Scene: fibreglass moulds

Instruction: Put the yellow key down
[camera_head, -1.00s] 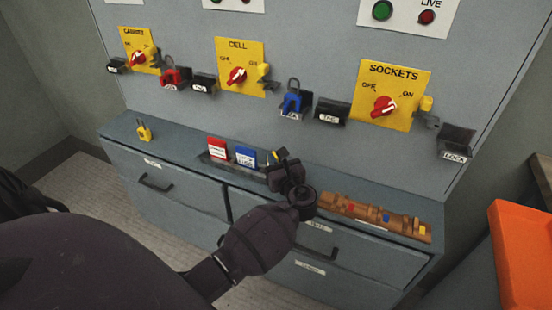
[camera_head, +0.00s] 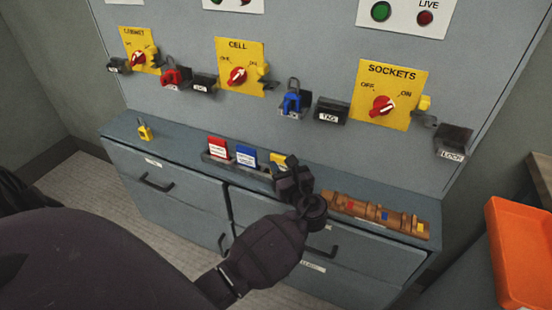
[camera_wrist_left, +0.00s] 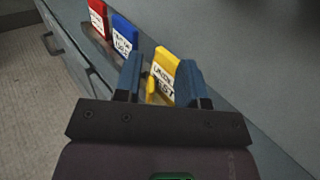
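My left gripper (camera_head: 290,165) is over the right end of the tag holder on the cabinet ledge. In the left wrist view its two blue fingers (camera_wrist_left: 160,82) stand apart. A small yellow piece (camera_wrist_left: 151,88), possibly the yellow key, shows between them near the left finger; its shape and any contact are unclear. A yellow lettered tag (camera_wrist_left: 166,68) stands behind it, and in the head view the tag (camera_head: 279,158) is partly covered by the gripper. A brown rack (camera_head: 365,208) with red, blue and yellow marks lies to the right. My right gripper is not in view.
Red (camera_head: 218,150) and blue (camera_head: 246,156) tags stand left of the gripper. A yellow padlock (camera_head: 145,130) sits at the ledge's left end. Switch panels and lock boxes line the upright board. An orange bin (camera_head: 520,250) is at right. The ledge between padlock and tags is clear.

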